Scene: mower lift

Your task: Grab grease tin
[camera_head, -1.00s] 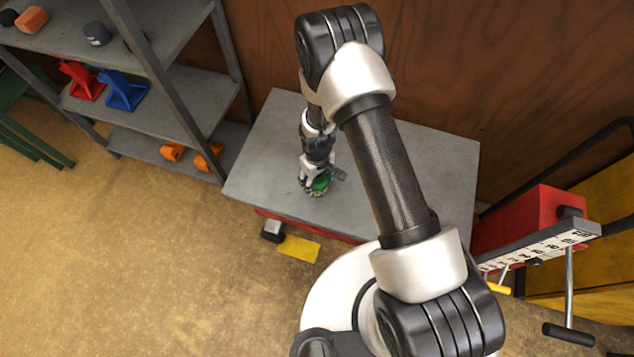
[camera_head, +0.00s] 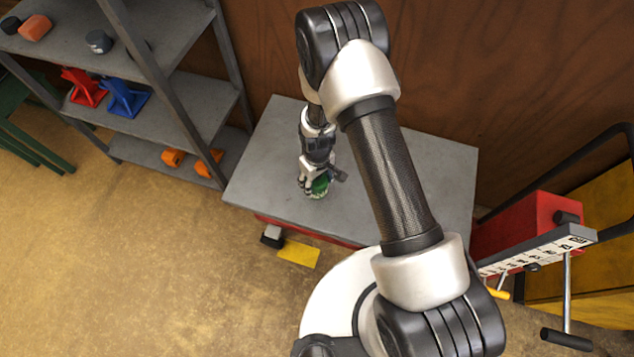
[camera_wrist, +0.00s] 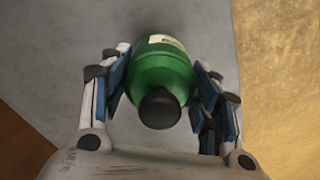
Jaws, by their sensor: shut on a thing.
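The grease tin looks like a green round container (camera_wrist: 160,72) with a black cap and a pale label edge. In the wrist view it sits between the blue pads of my gripper (camera_wrist: 162,95), which is shut on it. In the head view the green container (camera_head: 320,186) shows beside my gripper's fingers (camera_head: 308,187), over the front part of the grey tabletop (camera_head: 255,170). My gripper hides part of it there. I cannot tell whether its base still touches the tabletop.
A metal shelf (camera_head: 185,98) at left holds red and blue stands (camera_head: 124,96) and orange items (camera_head: 172,158). A yellow piece (camera_head: 298,253) lies on the floor in front of the table. A red box (camera_head: 530,222) and a metal bar stand at right. The tabletop around my gripper is clear.

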